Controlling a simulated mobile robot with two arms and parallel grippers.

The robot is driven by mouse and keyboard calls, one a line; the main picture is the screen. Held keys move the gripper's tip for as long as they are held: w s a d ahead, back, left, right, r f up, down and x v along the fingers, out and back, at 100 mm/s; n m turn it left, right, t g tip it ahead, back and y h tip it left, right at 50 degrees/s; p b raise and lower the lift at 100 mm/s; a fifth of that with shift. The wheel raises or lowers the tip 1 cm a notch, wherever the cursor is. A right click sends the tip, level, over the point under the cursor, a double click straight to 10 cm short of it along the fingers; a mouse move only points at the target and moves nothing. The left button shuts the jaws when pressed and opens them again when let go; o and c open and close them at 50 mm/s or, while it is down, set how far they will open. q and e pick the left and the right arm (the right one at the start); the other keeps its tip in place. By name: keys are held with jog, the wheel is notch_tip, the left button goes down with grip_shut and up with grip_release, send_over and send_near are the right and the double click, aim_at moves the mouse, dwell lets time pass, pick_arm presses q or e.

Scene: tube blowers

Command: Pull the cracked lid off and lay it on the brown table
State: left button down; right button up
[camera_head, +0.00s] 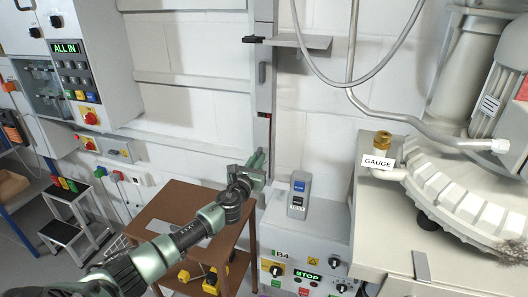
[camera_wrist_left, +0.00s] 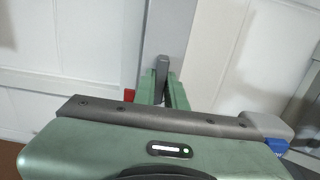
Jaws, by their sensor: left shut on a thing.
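A narrow light-grey vertical trunking (camera_head: 263,92) runs down the white wall; its front cover appears to be the lid. I cannot make out a crack. My left gripper (camera_head: 256,163) is at the trunking's lower part, above the brown table's back right corner. In the left wrist view, its green fingers (camera_wrist_left: 162,88) are shut on a dark-grey upright handle (camera_wrist_left: 161,70) against the grey cover (camera_wrist_left: 173,28). The fingers hide the handle's lower part. My right gripper is out of view.
A control box with a STOP display (camera_head: 307,273) stands right of the table, with a blue and black switch unit (camera_head: 298,195) on it. Yellow items (camera_head: 211,281) sit under the tabletop. A grey wall shelf (camera_head: 305,44) juts out above right.

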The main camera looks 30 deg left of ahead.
pick_arm(q)
jog(key=shift+p+v, duration=0.55)
jog(key=shift+v, duration=1.2)
